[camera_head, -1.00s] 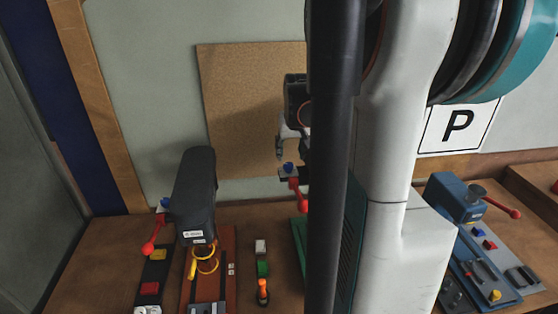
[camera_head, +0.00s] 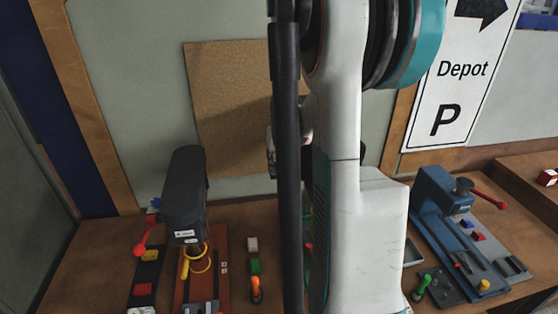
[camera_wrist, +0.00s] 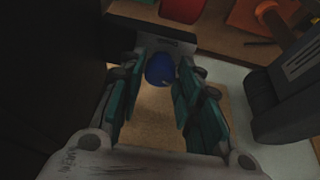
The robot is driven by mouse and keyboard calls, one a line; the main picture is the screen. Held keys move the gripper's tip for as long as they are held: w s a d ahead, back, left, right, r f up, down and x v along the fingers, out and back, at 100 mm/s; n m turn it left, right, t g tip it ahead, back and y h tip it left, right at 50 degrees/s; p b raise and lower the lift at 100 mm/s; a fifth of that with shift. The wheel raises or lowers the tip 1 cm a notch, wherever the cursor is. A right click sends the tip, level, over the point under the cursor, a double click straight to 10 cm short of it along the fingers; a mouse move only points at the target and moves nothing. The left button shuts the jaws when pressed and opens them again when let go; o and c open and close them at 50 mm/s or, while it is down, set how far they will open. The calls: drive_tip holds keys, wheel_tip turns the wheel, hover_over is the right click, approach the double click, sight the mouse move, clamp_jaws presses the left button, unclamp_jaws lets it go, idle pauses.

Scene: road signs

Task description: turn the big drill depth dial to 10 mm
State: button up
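A round blue dial (camera_wrist: 160,69) shows in the wrist view, in front of a grey plate (camera_wrist: 150,36). My gripper (camera_wrist: 159,82) has its teal-padded fingers apart, one on each side of the dial. I cannot tell whether either finger touches it. Its scale and pointer cannot be read. In the head view my arm covers the dial, most of my gripper and most of the drill there. A dark drill (camera_head: 184,195) with a red lever (camera_head: 144,240) stands at left, and a blue drill (camera_head: 437,195) stands at right.
A dark body (camera_wrist: 285,95) stands close at right in the wrist view. An orange-handled part (camera_head: 256,288) and a yellow ring (camera_head: 197,258) are on the bench. A cork board (camera_head: 225,95) and a Depot sign (camera_head: 462,75) are behind.

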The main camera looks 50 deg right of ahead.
drive_tip(key=c, duration=0.3)
drive_tip(key=shift+c, duration=0.2)
drive_tip(key=shift+m, duration=0.3)
drive_tip(key=m+b, duration=0.1)
drive_tip(key=m+g+h+b, duration=0.1)
drive_tip(key=m, duration=0.1)
drive_tip(key=shift+w+a+f+m+b, duration=0.1)
drive_tip(key=shift+w+a+m+b, duration=0.05)
drive_tip(key=shift+m+b, duration=0.15)
drive_tip(key=m+g+b, duration=0.1)
drive_tip(key=m, duration=0.1)
drive_tip(key=m+g+b, duration=0.1)
drive_tip(key=m, duration=0.1)
drive_tip(key=shift+w+m+h, duration=0.15)
drive_tip(key=shift+m+h, duration=0.15)
drive_tip(key=shift+h, duration=0.1)
drive_tip(key=m+g+b, duration=0.1)
drive_tip(key=m, duration=0.3)
drive_tip(key=shift+w+m+g, duration=0.1)
drive_tip(key=shift+m+g, duration=0.2)
drive_tip(key=shift+g, duration=0.1)
drive_tip(key=shift+w+m+g+y+b, duration=0.1)
drive_tip(key=shift+m+g+y+b, duration=0.2)
drive_tip(key=shift+m, duration=0.8)
drive_tip(key=shift+m+g+y+b, duration=0.2)
drive_tip(key=shift+m+g+b, duration=0.2)
drive_tip(key=shift+m, duration=0.7)
